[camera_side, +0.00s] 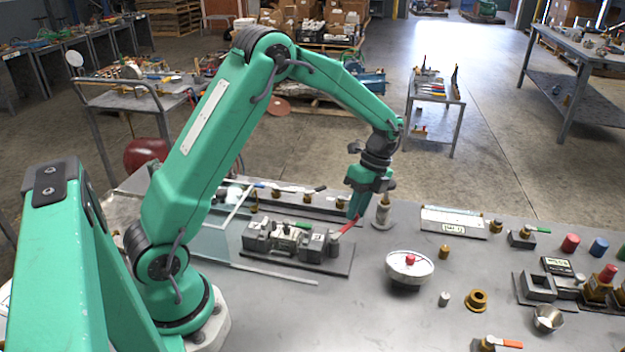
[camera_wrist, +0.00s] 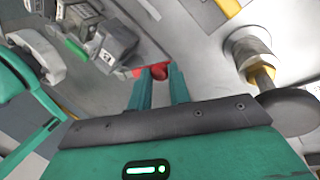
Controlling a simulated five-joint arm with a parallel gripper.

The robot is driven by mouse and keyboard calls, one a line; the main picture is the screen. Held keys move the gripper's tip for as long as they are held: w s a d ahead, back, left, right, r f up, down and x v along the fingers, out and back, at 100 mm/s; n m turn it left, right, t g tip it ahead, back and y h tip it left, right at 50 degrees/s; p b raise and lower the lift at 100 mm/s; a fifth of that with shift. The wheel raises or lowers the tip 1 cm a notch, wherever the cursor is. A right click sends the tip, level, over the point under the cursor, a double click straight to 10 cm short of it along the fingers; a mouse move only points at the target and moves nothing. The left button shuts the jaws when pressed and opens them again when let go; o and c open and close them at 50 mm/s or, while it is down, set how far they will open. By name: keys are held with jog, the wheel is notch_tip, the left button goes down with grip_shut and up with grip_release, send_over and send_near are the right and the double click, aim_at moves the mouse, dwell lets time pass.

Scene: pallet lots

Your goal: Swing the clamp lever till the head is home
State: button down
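The clamp (camera_side: 285,238) is a grey block assembly on a dark base plate (camera_side: 270,259). Its red lever (camera_side: 347,226) rises at a slant from its right end, below my gripper. My gripper (camera_side: 356,214) points down at the lever. In the wrist view the two teal fingers (camera_wrist: 157,78) stand a little apart, with the lever's red knob (camera_wrist: 158,71) in the gap at their tips. More red of the lever shows left of the left finger. Whether the fingers press on the knob cannot be told. The clamp's grey blocks (camera_wrist: 108,42) show at upper left; the head's contact is unclear.
A grey post (camera_side: 382,214) stands close right of my gripper and shows large in the wrist view (camera_wrist: 250,52). A white bowl (camera_side: 410,266) with a red knob sits to the front right. A clear panel (camera_side: 213,243) lies left. The front middle of the table is clear.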

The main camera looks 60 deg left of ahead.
jog(key=shift+w+d+f+m, duration=0.1)
jog(key=shift+d+m, duration=1.5)
jog(key=shift+m, duration=0.4)
jog(key=c, duration=1.3)
grip_release()
jog(key=shift+w, duration=0.1)
jog(key=shift+v, duration=3.9)
jog(key=shift+d, duration=0.1)
